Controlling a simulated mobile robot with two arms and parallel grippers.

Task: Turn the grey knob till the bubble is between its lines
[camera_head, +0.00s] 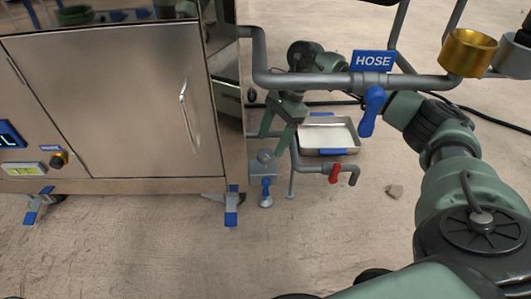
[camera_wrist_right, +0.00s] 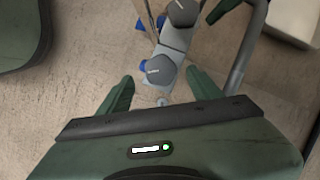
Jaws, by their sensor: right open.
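The grey knob (camera_head: 264,156) sits on a grey block at the right side of the steel cabinet, in the head view. It also shows in the right wrist view (camera_wrist_right: 160,71), faceted and with a small label, between the fingers. My right gripper (camera_head: 273,142) is open, its fingers pointing down just above the knob; I see no contact. The fingers are spread apart in the right wrist view (camera_wrist_right: 158,78). A small yellow-green level vial (camera_head: 24,168) is on the cabinet front at far left; its bubble and lines are too small to read. My left gripper is not in view.
A grey pipe with a HOSE sign (camera_head: 372,61) and a blue lever (camera_head: 371,110) crosses at upper right. A red-handled tap (camera_head: 335,173) stands right of the knob. A metal tray (camera_head: 328,136) lies behind on the floor. The front floor is mostly clear.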

